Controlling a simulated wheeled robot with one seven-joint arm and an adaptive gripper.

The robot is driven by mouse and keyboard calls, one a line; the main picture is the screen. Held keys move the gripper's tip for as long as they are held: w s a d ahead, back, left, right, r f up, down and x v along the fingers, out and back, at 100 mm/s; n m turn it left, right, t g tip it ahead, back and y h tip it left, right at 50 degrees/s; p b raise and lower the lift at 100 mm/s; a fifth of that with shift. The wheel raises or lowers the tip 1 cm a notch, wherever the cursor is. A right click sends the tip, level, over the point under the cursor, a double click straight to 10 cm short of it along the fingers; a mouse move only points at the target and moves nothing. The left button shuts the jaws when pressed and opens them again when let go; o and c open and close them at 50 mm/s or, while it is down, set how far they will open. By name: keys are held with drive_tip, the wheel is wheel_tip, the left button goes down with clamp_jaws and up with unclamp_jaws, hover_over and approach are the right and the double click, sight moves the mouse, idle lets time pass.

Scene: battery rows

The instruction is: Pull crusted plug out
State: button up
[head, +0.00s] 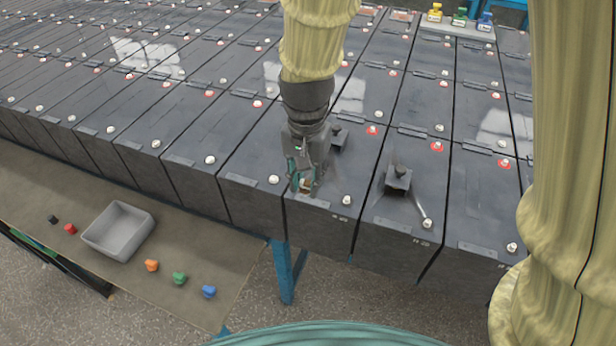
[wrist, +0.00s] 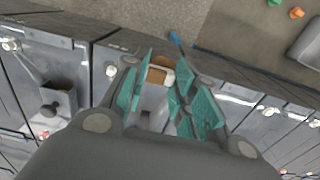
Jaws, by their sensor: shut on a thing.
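My gripper (head: 303,180) is low over the front end of a dark grey battery (head: 330,228), its teal fingers pointing down. It is shut on a small brown and whitish plug, seen between the fingertips in the wrist view; this is the crusted plug (wrist: 160,72). The fingers hide much of it in the head view. I cannot tell whether its lower end is still seated in the battery top. My gripper (wrist: 158,85) shows teal pads on both sides of the plug in the wrist view.
A dark block-like fitting (head: 398,180) stands on the battery to the right, with a streak toward a terminal. Another dark fitting (head: 340,138) stands just behind my gripper. A grey bin (head: 118,232) and several coloured caps lie on the mat (head: 215,262) at left.

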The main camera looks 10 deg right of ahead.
drive_tip(key=shift+r+p, duration=1.25)
drive_tip(key=shift+r, duration=0.1)
